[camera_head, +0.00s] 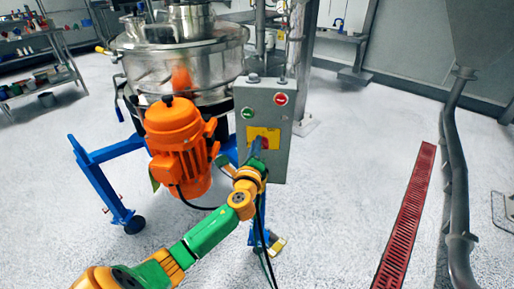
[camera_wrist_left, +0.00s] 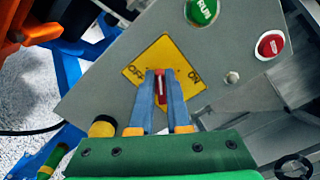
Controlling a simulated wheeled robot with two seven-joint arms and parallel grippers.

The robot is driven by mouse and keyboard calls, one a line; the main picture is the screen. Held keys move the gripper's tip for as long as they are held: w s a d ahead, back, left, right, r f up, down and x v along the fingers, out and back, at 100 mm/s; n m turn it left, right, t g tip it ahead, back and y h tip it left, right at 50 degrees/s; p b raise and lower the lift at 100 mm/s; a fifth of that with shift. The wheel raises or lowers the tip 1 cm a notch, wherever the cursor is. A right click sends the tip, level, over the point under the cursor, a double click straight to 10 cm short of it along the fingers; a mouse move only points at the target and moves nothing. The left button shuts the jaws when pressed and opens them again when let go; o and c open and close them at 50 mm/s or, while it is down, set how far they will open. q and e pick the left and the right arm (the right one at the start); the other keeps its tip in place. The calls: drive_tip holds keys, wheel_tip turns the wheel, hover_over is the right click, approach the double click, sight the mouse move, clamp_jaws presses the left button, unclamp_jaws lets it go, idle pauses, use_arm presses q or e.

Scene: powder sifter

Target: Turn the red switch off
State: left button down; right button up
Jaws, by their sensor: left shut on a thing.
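The red switch (camera_wrist_left: 160,88) sits on a yellow diamond plate (camera_wrist_left: 165,60) marked OFF on its left and ON on its right in the left wrist view. Its white line points between the two labels in that view. My left gripper (camera_wrist_left: 163,76) is shut on the red switch, with one blue finger on each side of it. In the head view, the left gripper (camera_head: 258,147) reaches the front of the grey control box (camera_head: 263,180), and the fingers partly cover the switch (camera_head: 265,143). My right gripper is not in view.
A green RUN button (camera_head: 248,113) and a red button (camera_head: 280,99) sit above the plate. An orange motor (camera_head: 180,145) and blue frame (camera_head: 98,180) stand left of my arm, below the steel sifter (camera_head: 175,65). Floor right of the box is clear up to a red grate (camera_head: 408,215).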

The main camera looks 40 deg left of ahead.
use_arm(q)
drive_tip(key=shift+s+a+f+n+b, duration=0.15)
drive_tip(key=shift+n+b, duration=0.25)
drive_tip(key=shift+n, duration=0.75)
drive_tip(key=shift+w+d+f+n+b, duration=0.1)
drive_tip(key=shift+f+n+b, duration=0.25)
drive_tip(key=shift+n, duration=0.75)
drive_tip(key=shift+s+a+f+n+b, duration=0.1)
drive_tip(key=shift+n+b, duration=0.4)
drive_tip(key=shift+n, duration=0.65)
drive_tip(key=c, duration=0.9)
unclamp_jaws()
drive_tip(key=v, duration=0.7)
